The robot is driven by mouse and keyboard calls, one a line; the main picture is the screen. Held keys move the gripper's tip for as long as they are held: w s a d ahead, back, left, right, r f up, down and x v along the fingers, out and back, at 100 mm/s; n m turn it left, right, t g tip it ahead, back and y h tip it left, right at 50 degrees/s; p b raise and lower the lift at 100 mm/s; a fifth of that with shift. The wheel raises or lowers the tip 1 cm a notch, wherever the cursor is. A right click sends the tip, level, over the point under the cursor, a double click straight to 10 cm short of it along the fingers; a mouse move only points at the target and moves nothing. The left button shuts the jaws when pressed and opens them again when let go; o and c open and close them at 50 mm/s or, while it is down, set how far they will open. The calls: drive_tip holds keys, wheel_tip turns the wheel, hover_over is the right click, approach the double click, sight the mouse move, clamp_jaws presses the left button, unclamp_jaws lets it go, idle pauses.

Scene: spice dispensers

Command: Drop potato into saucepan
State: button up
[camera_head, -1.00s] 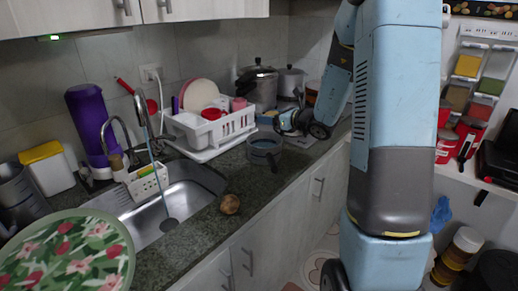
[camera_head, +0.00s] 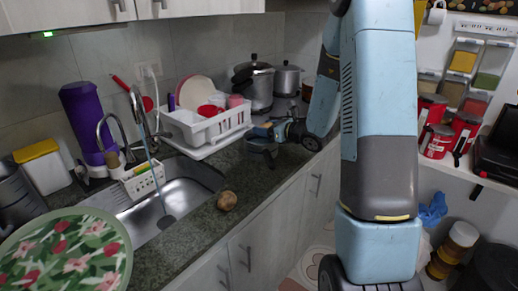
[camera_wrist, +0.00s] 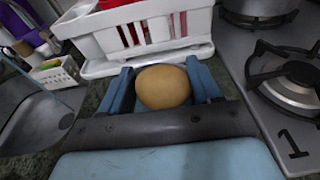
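A tan, rounded potato (camera_wrist: 163,87) sits between the two blue fingers of my gripper (camera_wrist: 163,88) in the wrist view. The fingers lie against its sides. The inside of the saucepan is hidden. The saucepan cannot be made out in the wrist view. A second brown potato (camera_head: 227,201) lies on the counter by the front edge, right of the sink.
A white dish rack (camera_head: 205,127) with dishes stands behind my gripper; it also fills the top of the wrist view (camera_wrist: 140,30). A stove burner (camera_wrist: 290,80) is at the right. Pots (camera_head: 253,85) stand at the back. The sink (camera_head: 165,200) is left.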

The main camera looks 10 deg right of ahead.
drive_tip(key=o, duration=0.5)
drive_tip(key=shift+d, duration=0.1)
drive_tip(key=v, duration=1.3)
drive_tip(key=shift+s, duration=0.35)
drive_tip(key=s+a+r+n+g, duration=0.4)
drive_tip(key=s+a+n+g, duration=0.1)
drive_tip(key=s+a+n, duration=0.25)
drive_tip(key=s+a+r+n+g, duration=0.35)
drive_tip(key=s+a+n, duration=0.3)
drive_tip(key=n, duration=0.25)
drive_tip(key=s+d+r+n+h, duration=0.3)
drive_tip(key=s+n+h, duration=0.1)
drive_tip(key=s+n, duration=0.2)
drive_tip(key=s+d+r+n+t+h, duration=0.1)
drive_tip(key=s+d+r+n+h, duration=0.2)
drive_tip(key=s+r+n+h, duration=0.1)
drive_tip(key=shift+s+d+n+h, duration=0.25)
drive_tip(key=shift+s+n+h, duration=0.25)
drive_tip(key=shift+s+n, duration=0.65)
